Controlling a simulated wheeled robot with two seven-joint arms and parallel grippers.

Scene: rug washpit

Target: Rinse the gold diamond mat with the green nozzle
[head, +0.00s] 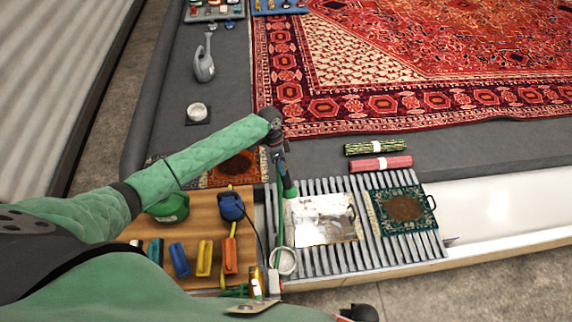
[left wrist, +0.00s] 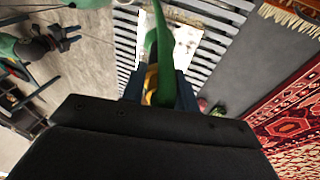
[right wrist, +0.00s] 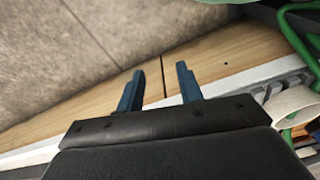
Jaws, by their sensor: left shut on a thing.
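My left gripper (head: 281,160) is shut on the green nozzle (head: 289,188), just above the left part of the slatted rack. The nozzle also fills the middle of the left wrist view (left wrist: 158,45), between the blue fingers. Under and right of it lies a mat (head: 322,222) mostly covered in whitish matter, with small yellowish patches; its pattern is hidden, so I cannot confirm a gold diamond. No water stream is visible. My right gripper (right wrist: 160,88) is open and empty over the wooden edge and floor in the right wrist view.
A dark green mat with a brown centre (head: 403,208) lies on the rack's right side. Rolled green (head: 375,147) and pink (head: 381,164) mats lie behind. A wooden board (head: 190,222) with several coloured tools is at left. A white ring (head: 285,261) stands at the rack's front.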

